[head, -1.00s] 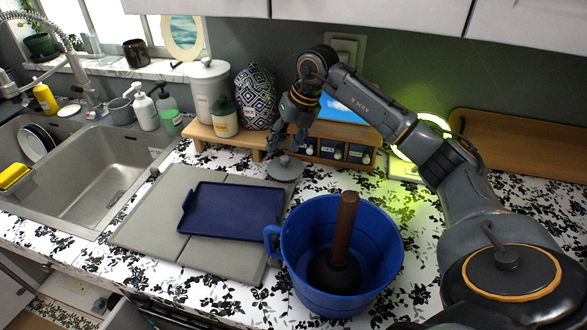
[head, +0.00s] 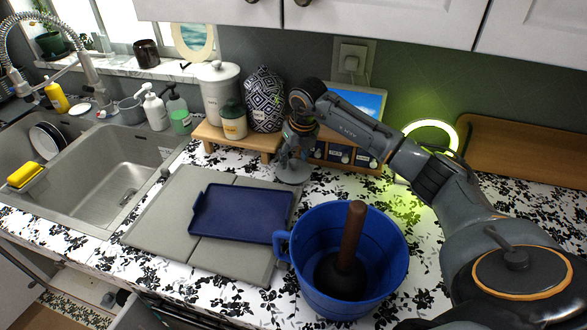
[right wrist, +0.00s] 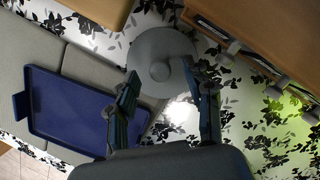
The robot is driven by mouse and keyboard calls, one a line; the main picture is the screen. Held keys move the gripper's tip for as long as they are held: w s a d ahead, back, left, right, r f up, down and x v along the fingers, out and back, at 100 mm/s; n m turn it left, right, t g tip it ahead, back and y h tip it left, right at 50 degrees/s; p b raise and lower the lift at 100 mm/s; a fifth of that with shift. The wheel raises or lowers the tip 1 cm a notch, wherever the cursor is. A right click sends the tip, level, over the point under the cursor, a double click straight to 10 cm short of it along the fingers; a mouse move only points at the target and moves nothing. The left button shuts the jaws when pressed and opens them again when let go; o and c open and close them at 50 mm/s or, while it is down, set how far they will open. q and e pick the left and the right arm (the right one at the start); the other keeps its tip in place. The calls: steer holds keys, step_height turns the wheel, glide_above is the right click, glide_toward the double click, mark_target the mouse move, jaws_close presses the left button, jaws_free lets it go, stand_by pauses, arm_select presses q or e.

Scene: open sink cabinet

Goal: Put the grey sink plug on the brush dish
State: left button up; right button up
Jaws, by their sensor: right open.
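The grey sink plug (head: 293,174) is a round disc with a small knob, lying on the patterned counter right of the grey board. It also shows in the right wrist view (right wrist: 160,52). My right gripper (head: 292,158) is directly above it, pointing down. In the right wrist view my fingers (right wrist: 159,72) are open, one on each side of the plug's near part; whether they touch it I cannot tell. The flat navy tray (head: 239,213), apparently the brush dish, lies empty on the grey board, left of the plug. My left gripper is out of view.
A blue bucket (head: 386,255) with a plunger (head: 354,235) stands in front of the plug. A wooden riser (head: 236,139) with canisters and a small drawer box (head: 345,155) stand close behind. The sink (head: 105,170) is at left.

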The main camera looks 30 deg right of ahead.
mark_target(293, 169)
steer(key=shift+x, duration=1.3)
jaws_close()
steer(key=shift+r, duration=0.1)
